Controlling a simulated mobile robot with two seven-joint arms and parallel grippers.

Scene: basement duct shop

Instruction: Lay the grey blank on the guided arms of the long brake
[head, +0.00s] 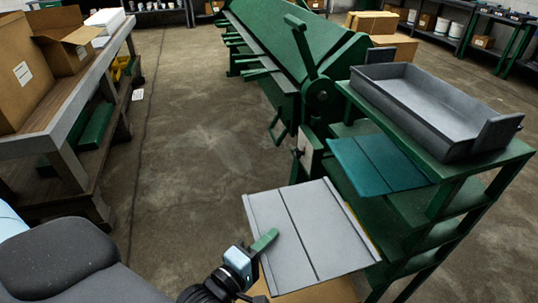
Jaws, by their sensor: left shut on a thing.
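The grey blank (305,232) is a flat light-grey sheet with a dark lengthwise line, low in the middle of the head view. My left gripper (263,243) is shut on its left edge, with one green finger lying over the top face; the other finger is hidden. The long brake (300,50) is a big green machine at the back. Its guided arms (259,74) are green bars sticking out from its left side, well beyond the blank, with nothing seen lying on them. My right gripper is out of view.
Cardboard (335,291) shows below the blank; I cannot tell if they touch. A green shelf cart (462,172) at right holds a grey tray (430,105) and a teal sheet (380,162). A workbench (75,125) with boxes stands left. The floor between is clear.

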